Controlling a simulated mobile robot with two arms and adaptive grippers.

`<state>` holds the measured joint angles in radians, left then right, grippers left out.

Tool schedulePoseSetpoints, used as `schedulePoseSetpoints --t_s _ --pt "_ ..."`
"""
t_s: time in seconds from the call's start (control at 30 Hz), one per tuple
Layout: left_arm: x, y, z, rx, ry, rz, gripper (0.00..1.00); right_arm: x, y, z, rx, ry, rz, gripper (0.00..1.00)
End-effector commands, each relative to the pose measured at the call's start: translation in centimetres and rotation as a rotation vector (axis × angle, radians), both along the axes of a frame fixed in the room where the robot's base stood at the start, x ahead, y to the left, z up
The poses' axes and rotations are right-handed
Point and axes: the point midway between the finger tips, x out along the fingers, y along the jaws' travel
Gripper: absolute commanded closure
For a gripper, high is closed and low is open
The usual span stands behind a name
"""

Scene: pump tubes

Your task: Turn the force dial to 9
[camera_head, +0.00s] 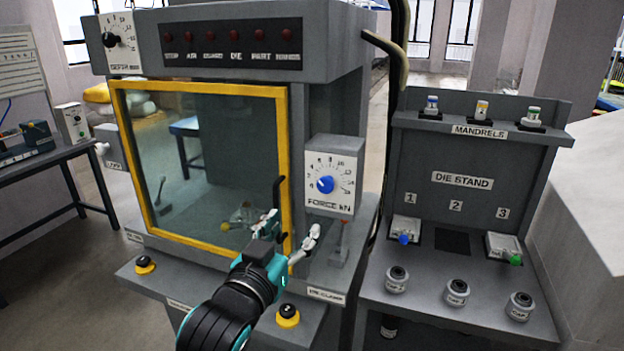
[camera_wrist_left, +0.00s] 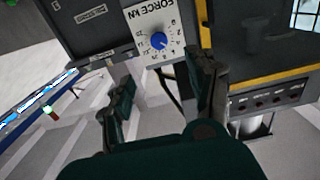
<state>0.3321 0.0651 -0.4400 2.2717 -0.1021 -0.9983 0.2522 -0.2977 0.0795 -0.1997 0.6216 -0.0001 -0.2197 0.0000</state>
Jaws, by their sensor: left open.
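The force dial is a blue knob (camera_head: 325,184) on a white scale plate (camera_head: 331,199) labelled FORCE kN, on the press front right of the yellow-framed window. The knob's exact setting is too small to read. My left gripper (camera_head: 290,237) is open and empty, below and a little left of the dial, apart from it. In the left wrist view the blue knob (camera_wrist_left: 158,41) shows beyond the open fingers (camera_wrist_left: 163,82), upside down, with clear space between. My right gripper is not in view.
The yellow window frame (camera_head: 285,150) and a dark handle (camera_head: 277,191) are close to the left gripper. A lever (camera_head: 341,240) stands below the dial. A yellow-based button (camera_head: 288,315) is on the ledge. The die stand (camera_head: 462,215) with mandrels and dies is to the right.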

Motion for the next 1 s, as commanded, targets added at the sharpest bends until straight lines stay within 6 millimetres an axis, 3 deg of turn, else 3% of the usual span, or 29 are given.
schedulePoseSetpoints --t_s 0.17,0.7,1.0 --pt "2.1 -0.7 0.2 0.0 0.0 0.0 0.42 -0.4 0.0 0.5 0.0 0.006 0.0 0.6" --pt "12.9 -4.3 0.2 0.002 0.0 -0.001 0.42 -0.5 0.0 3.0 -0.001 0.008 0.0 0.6" --pt "16.0 -5.2 0.0 0.001 0.0 -0.001 0.42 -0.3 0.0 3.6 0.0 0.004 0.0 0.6"
